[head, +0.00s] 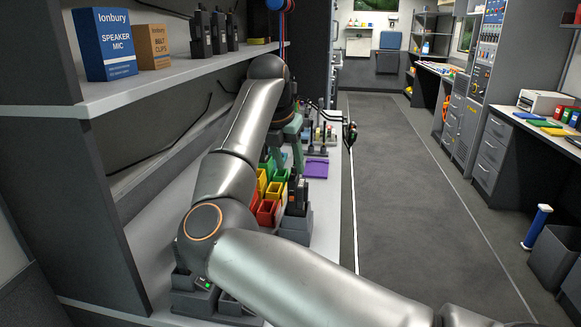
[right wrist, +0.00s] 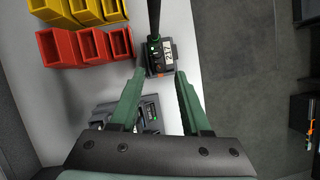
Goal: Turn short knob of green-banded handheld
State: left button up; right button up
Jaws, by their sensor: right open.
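A dark handheld (right wrist: 166,53) with a long black antenna stands in a grey holder in the right wrist view. It has a pale label and a small green mark near the antenna base; I cannot make out a full band or tell the knobs apart. My right gripper (right wrist: 159,76) is open, its green fingertips apart on either side of the handheld's near edge, with nothing held. A dark handheld (head: 298,190) stands upright in a holder there. My left gripper is not in view.
Red bins (right wrist: 114,43) and yellow bins (right wrist: 58,48) stand left of the handheld. Another grey device (right wrist: 148,112) sits beside the left finger. A shelf (head: 160,80) with boxes and radios overhangs the bench. The aisle floor (head: 400,200) is open on the right.

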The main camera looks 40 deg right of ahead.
jog(key=p+v, duration=0.1)
jog(key=v, duration=0.9)
jog(key=shift+r, duration=0.2)
jog(key=shift+a, duration=0.1)
